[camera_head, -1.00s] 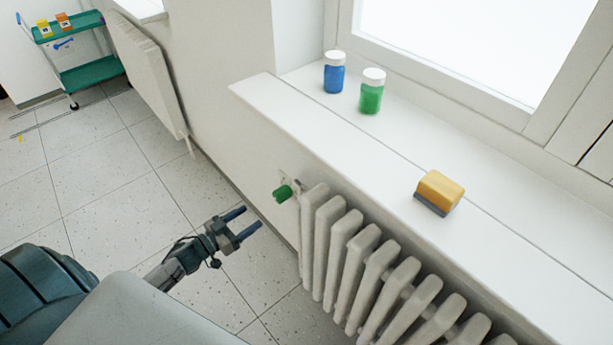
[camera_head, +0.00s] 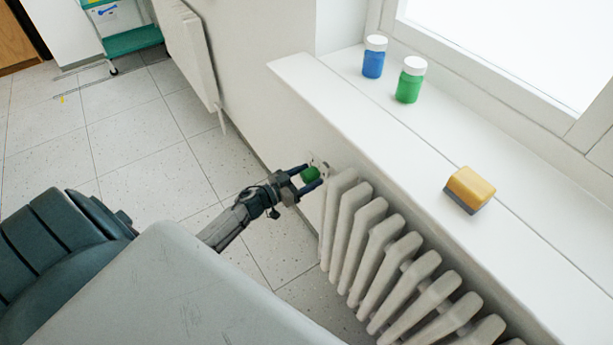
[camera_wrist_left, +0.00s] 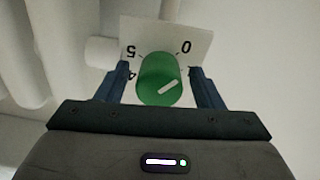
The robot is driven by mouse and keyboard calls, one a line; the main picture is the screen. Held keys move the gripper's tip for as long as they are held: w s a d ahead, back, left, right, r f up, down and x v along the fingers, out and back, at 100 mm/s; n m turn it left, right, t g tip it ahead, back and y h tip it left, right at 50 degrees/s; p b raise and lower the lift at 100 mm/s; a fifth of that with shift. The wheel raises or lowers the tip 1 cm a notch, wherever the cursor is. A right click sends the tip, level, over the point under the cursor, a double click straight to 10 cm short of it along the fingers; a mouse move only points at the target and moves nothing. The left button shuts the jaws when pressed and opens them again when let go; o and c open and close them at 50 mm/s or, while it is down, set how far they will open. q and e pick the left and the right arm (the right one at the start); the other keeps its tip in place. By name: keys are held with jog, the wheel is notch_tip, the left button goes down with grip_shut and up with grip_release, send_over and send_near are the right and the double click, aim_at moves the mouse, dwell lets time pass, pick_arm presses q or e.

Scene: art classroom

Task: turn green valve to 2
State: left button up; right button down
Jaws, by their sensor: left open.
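The green valve (camera_head: 310,174) sits on the wall at the left end of the radiator. My left gripper (camera_head: 308,177) is open, with one blue-grey finger on either side of the valve. In the left wrist view the valve (camera_wrist_left: 158,80) shows as a green knob with a white pointer mark, between the open fingers (camera_wrist_left: 165,85). A gap shows beside it at the right finger. Behind it a white dial plate (camera_wrist_left: 165,35) shows 0 and 5, and a partly covered 4; no 2 can be seen. My right gripper is not in view.
The white radiator (camera_head: 385,255) stands just right of the valve, under the window sill (camera_head: 400,145). On the sill are a blue jar (camera_head: 373,62), a green jar (camera_head: 409,85) and a yellow sponge (camera_head: 469,188).

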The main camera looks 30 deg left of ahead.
pick_arm(q)
jog(key=c, duration=1)
jog(key=shift+o, duration=0.2)
jog(key=shift+m, duration=0.3)
jog(key=m, duration=0.4)
jog(key=m+b, duration=0.1)
jog(key=m, duration=0.2)
jog(key=shift+f, duration=0.1)
jog(key=shift+m, duration=0.9)
jog(key=m+b, duration=0.4)
jog(key=m, duration=0.5)
jog(key=shift+m+b, duration=0.45)
jog(key=shift+m, duration=0.25)
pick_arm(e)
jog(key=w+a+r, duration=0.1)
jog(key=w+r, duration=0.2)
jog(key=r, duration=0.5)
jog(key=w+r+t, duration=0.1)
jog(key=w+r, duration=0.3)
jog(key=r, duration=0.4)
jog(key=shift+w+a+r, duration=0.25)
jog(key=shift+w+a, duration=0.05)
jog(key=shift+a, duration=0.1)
